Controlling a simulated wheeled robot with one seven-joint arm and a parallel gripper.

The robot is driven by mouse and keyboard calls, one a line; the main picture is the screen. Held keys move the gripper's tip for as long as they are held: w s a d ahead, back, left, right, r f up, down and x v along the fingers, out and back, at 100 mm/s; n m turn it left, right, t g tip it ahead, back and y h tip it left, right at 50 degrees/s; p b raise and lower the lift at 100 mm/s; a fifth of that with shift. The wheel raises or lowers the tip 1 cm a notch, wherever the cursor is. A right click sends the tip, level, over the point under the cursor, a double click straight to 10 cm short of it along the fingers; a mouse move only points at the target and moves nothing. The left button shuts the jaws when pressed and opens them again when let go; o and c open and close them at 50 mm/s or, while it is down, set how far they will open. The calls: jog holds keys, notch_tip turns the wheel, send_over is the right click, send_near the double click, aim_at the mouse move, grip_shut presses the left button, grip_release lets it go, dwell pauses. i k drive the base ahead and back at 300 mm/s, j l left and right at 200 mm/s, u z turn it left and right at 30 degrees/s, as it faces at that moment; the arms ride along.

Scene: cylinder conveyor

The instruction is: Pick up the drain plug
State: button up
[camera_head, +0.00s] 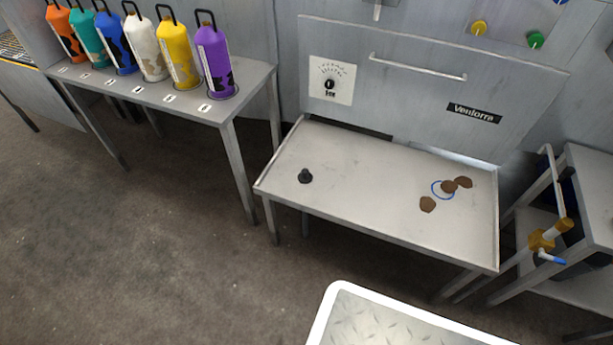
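A small black drain plug (305,176) stands on the left part of a grey metal table (360,165) in the head view. It has a wider base and a narrower top. Nothing touches it. A blue ring (436,190) lies on the right part of the table, partly covered by a brown piece. My gripper is not in view.
Several brown pieces (428,204) lie around the blue ring. A panel with a dial (331,81) rises behind the table. Colored cylinders (214,62) stand on a bench at left. A white-rimmed plate (390,322) is in front; open floor lies left.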

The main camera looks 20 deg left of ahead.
aim_at(305, 178)
jog(key=i+j, duration=0.1)
jog(key=j, duration=0.35)
jog(key=i+j+u, duration=0.1)
jog(key=j, duration=0.4)
jog(key=i+j, duration=0.15)
jog(key=j, duration=0.3)
jog(key=i+j+u, duration=0.15)
jog(key=j, duration=0.3)
jog(key=i+j, duration=0.1)
jog(key=j, duration=0.35)
jog(key=i+j+u, duration=0.1)
jog(key=j, duration=0.3)
jog(key=i+j, duration=0.2)
jog(key=j, duration=0.25)
jog(key=i+j+u, duration=0.1)
jog(key=j, duration=0.35)
jog(key=i, duration=0.05)
